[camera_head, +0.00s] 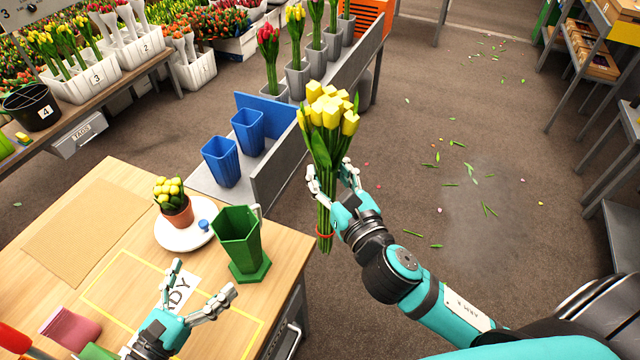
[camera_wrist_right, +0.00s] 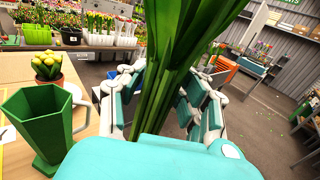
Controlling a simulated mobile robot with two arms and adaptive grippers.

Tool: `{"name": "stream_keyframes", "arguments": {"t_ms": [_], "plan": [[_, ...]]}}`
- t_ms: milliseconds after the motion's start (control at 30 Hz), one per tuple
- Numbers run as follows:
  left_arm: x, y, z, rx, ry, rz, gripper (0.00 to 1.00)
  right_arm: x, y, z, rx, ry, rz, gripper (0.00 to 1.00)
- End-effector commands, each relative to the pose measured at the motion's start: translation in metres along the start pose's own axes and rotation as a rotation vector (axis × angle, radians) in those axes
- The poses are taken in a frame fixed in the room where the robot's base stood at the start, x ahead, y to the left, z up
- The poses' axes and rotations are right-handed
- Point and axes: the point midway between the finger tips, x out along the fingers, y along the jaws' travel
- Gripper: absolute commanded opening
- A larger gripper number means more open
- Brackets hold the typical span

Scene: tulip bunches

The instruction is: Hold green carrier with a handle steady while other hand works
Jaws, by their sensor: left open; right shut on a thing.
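The green carrier (camera_head: 238,242) stands upright and looks empty on the wooden table, near its right edge. Its pale handle (camera_head: 258,216) is on the upper right side. In the right wrist view the carrier (camera_wrist_right: 45,118) is at the left. My left gripper (camera_head: 202,283) is open and empty, in front of the carrier and apart from it. My right gripper (camera_head: 335,182) is shut on a bunch of yellow tulips (camera_head: 328,118), held upright beyond the table's right edge. A red band (camera_head: 325,233) circles the lower stems. In the right wrist view, stems (camera_wrist_right: 172,85) fill the middle.
Yellow tape (camera_head: 125,252) outlines part of the table. A pink item (camera_head: 70,326) lies at the front left. Two blue buckets (camera_head: 220,162) stand on a grey rack beyond the table.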

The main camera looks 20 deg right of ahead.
Motion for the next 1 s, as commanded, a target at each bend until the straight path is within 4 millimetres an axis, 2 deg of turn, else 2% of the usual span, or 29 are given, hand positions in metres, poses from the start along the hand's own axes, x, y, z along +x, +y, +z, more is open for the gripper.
{"name": "stream_keyframes", "arguments": {"t_ms": [33,200,500,1000], "plan": [[0.0,0.0,0.0,0.0,0.0,0.0,1.0,0.01,0.004,0.013,-0.011,-0.015,0.032,0.0],[0.0,0.0,0.0,0.0,0.0,0.0,1.0,0.041,0.021,0.045,-0.017,-0.014,0.152,0.0],[0.0,0.0,0.0,0.0,0.0,0.0,1.0,0.076,0.042,0.099,-0.013,-0.009,0.342,0.0],[0.0,0.0,0.0,0.0,0.0,0.0,1.0,0.088,0.109,0.168,-0.007,-0.007,0.721,0.0]]}}
